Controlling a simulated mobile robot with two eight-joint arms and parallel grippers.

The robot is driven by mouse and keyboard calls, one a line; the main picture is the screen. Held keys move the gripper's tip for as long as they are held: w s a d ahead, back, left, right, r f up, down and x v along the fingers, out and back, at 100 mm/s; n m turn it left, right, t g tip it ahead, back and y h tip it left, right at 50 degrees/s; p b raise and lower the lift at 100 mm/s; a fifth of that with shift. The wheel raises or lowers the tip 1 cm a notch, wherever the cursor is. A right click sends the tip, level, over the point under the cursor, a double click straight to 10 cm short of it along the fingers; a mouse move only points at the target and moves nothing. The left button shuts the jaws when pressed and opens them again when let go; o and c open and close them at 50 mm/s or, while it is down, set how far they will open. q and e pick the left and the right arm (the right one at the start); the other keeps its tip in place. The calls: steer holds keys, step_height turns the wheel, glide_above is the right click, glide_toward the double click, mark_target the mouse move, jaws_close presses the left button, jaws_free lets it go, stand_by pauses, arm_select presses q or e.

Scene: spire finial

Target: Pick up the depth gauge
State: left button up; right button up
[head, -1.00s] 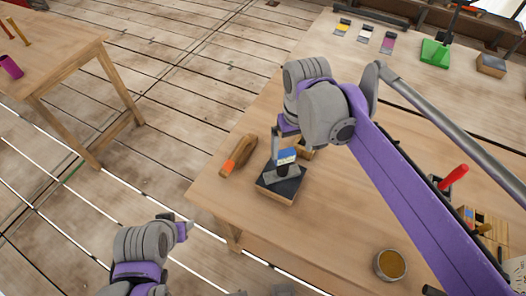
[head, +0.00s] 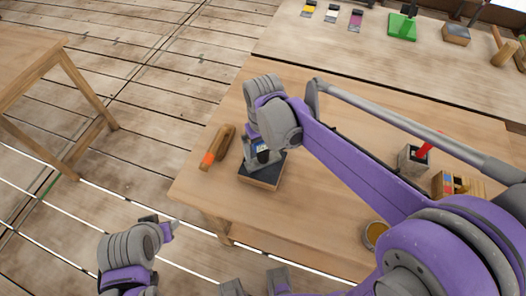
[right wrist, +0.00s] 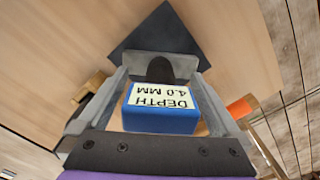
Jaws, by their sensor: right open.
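The depth gauge (right wrist: 160,118) is a blue block with a white label reading "DEPTH 4.0 MM" and a dark rounded part at its far end. In the head view the gauge (head: 262,146) is mostly hidden by my right gripper. It is over a dark-topped block (head: 262,174), whose dark top (right wrist: 158,30) also shows in the right wrist view. My right gripper (head: 258,158) is open, with its fingers on either side of the gauge; I cannot tell whether they touch it. My left gripper (head: 170,228) is off the table's front-left edge, its jaw opening unclear.
A wooden tool with an orange band (head: 209,158) lies just left of the block. A round tin (head: 375,234), a grey holder with a red-handled tool (head: 413,158) and a wooden box (head: 455,186) are to the right. My right arm crosses above the table.

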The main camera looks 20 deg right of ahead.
steer(key=shift+f, duration=0.25)
jaws_close()
steer(key=shift+r, duration=0.15)
